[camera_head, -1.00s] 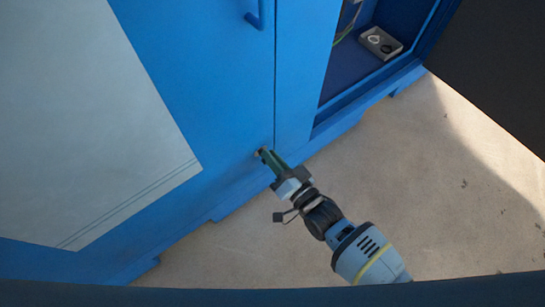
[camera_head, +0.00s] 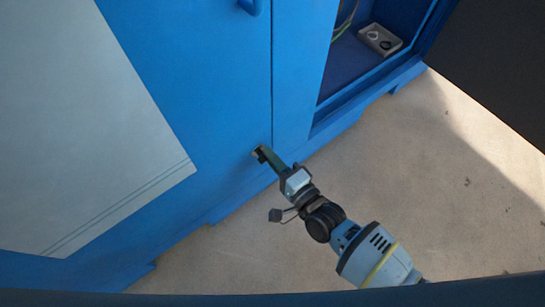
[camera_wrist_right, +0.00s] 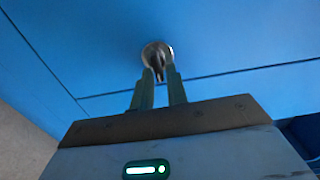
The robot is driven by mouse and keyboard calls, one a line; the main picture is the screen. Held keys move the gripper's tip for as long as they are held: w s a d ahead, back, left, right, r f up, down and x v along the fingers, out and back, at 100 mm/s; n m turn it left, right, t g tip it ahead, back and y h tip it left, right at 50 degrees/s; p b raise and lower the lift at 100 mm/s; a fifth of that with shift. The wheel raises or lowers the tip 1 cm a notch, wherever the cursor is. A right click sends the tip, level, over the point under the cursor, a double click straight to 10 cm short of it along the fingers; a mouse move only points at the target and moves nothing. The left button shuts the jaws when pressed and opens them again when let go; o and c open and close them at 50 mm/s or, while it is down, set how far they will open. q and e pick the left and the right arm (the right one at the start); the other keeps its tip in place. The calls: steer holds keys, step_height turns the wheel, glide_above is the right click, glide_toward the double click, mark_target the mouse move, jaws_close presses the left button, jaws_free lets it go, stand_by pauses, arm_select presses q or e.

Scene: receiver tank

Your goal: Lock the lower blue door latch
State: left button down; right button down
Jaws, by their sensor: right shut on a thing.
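The lower latch (camera_wrist_right: 157,51) is a small round metal piece with a narrow tab, set on the blue door (camera_head: 215,110) close to its lower right edge. My right gripper (camera_head: 262,155) reaches up to it from the lower right. In the right wrist view, its two green fingers (camera_wrist_right: 159,80) are closed on the latch's tab. In the head view the fingers mostly hide the latch. My left gripper is in neither view.
An open cabinet bay to the right holds a small grey box (camera_head: 380,39). A pale panel (camera_head: 80,120) covers the door's left part. Concrete floor (camera_head: 400,170) lies clear around my right arm.

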stand_by(0.3)
steer(key=c, duration=1.5)
jaws_free()
steer(key=shift+c, duration=0.2)
steer(key=p+v, duration=0.2)
steer(key=v, duration=0.5)
steer(key=shift+s+d, duration=0.25)
steer(key=shift+s, duration=0.05)
